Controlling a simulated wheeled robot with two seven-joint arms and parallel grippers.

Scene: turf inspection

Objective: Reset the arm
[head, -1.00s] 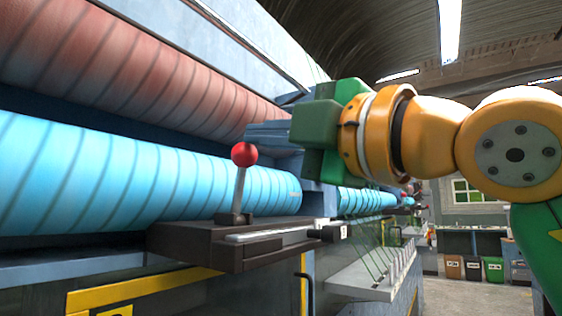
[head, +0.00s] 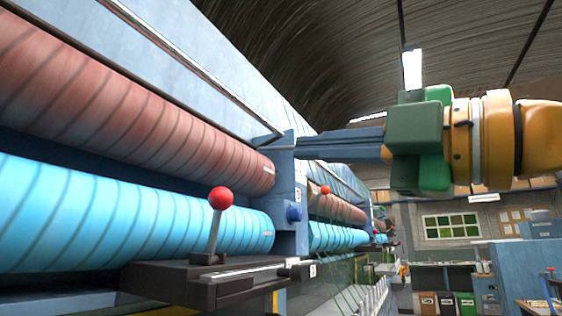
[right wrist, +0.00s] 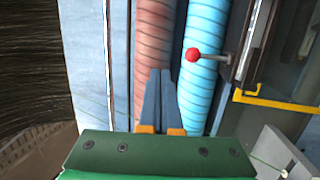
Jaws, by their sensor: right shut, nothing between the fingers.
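My right gripper (head: 302,147) comes in from the right of the head view, with a green body, an orange wrist and blue-grey fingers pointing left. The fingers are shut and empty. In the right wrist view the gripper (right wrist: 161,74) has its fingers together over the gap beside the rollers. A lever with a red ball knob (head: 220,198) stands below and left of the fingers, apart from them. The knob also shows in the right wrist view (right wrist: 193,55). My left gripper is in neither view.
A red-brown striped roller (head: 120,100) lies above a light blue one (head: 120,218) in the machine at left. A dark lever bracket (head: 205,283) juts out in front. Bins (head: 445,303) and benches stand far behind at right. Open air surrounds the gripper's body.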

